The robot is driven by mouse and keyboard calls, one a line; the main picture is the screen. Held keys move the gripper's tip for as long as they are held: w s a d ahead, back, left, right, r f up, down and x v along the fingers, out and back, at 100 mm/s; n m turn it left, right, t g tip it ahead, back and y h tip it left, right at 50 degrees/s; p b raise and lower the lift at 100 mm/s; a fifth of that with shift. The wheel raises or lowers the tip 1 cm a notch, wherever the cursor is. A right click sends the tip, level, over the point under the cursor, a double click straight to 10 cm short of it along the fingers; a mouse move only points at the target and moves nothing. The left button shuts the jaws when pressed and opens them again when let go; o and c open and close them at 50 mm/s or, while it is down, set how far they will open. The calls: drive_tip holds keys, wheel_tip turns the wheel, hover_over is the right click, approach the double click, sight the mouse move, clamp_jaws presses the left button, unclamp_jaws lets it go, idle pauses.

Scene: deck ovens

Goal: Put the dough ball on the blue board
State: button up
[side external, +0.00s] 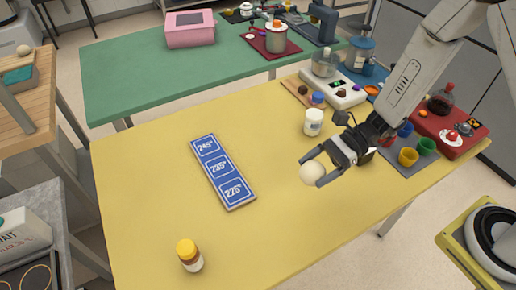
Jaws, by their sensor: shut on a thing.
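The pale, round dough ball (312,172) is held between the dark fingers of my gripper (318,167). The gripper is shut on it, above the right half of the yellow table. The blue board (219,168) lies flat on the table to the left of the gripper, apart from it. The board is long and narrow, with three white-outlined fields marked 245°, 235° and 225° from far to near. No thing lies on it.
A jar with a yellow lid (189,255) stands near the front left of the yellow table (150,180). A white jar (314,122) stands behind my gripper. A white scale (337,92), coloured cups (408,157) and a red device (450,133) crowd the right. The table around the board is clear.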

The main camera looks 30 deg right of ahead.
drive_tip(key=w+a+r, duration=0.1)
drive_tip(key=w+a, duration=0.2)
drive_tip(key=a, duration=0.4)
drive_tip(key=shift+a+r, duration=0.35)
drive_tip(key=shift+a, duration=0.05)
drive_tip(key=shift+w, duration=0.1)
hover_over(231, 181)
drive_tip(key=shift+s+d+f, duration=0.1)
drive_tip(key=shift+f, duration=2.25)
drive_tip(key=shift+s+d+f, duration=0.1)
drive_tip(key=shift+f, duration=2.25)
drive_tip(key=shift+a, duration=0.1)
drive_tip(key=shift+w+f, duration=0.2)
drive_tip(key=shift+f, duration=1.6)
drive_tip(key=shift+f, duration=0.2)
